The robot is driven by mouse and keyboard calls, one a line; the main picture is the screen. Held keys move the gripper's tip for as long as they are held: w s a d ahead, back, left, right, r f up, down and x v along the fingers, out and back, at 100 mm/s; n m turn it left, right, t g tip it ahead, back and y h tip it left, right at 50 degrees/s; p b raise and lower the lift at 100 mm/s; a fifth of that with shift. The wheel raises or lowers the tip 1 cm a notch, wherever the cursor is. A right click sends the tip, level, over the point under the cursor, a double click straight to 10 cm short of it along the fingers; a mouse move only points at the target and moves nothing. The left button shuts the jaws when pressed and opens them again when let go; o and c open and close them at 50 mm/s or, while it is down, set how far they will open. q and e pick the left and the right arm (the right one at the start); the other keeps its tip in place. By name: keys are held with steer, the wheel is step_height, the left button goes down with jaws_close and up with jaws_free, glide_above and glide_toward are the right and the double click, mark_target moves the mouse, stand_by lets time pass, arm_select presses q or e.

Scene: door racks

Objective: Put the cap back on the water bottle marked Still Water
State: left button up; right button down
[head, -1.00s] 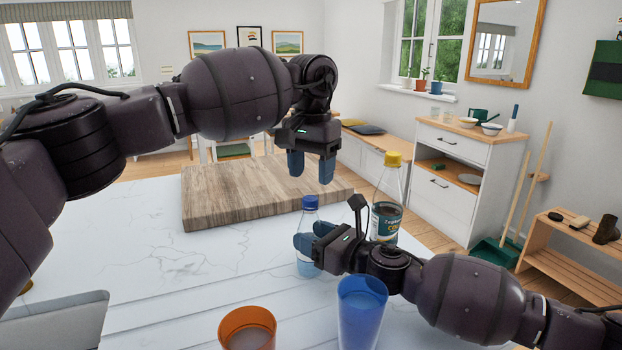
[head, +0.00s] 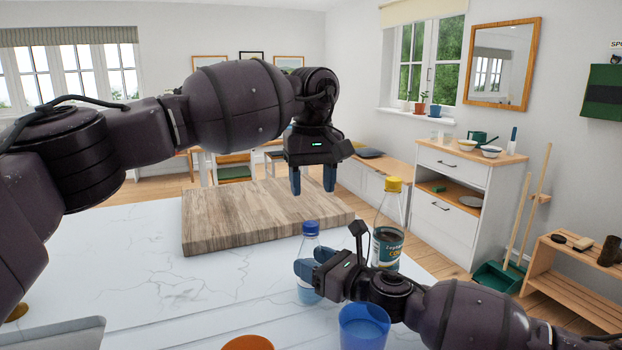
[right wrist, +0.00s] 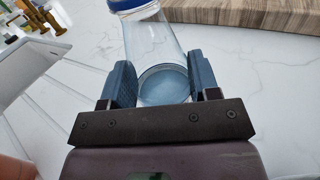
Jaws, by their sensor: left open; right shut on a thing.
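A clear bottle with a blue cap at its top (head: 311,228) stands on the white table, and it also shows in the right wrist view (right wrist: 152,45). Its label cannot be read. My right gripper (head: 308,270) is shut around the bottle's lower body; in the right wrist view its blue fingers (right wrist: 162,85) sit on either side of it. My left gripper (head: 313,181) is open and empty, pointing down, higher up in the picture than the blue cap and above the wooden board. How firmly the cap sits cannot be told.
A yellow-capped bottle (head: 389,240) with a dark label stands just right of the held bottle. A blue cup (head: 364,328) and an orange cup (head: 248,343) are in front. A thick wooden board (head: 235,215) lies behind. The table's left middle is clear.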

arm_select(q)
steer(key=n, duration=0.4)
steer(key=shift+r, duration=0.15)
steer(key=n, duration=0.5)
steer(key=shift+r+n, duration=0.1)
steer(key=shift+n, duration=0.3)
steer(key=n, duration=0.5)
steer(key=shift+r, duration=0.1)
steer(key=n, duration=0.4)
steer(key=shift+n, duration=0.3)
steer(key=n, duration=0.4)
steer(key=shift+s+a, duration=0.1)
steer(key=n, duration=0.9)
steer(key=shift+n, duration=0.4)
steer(key=n, duration=0.4)
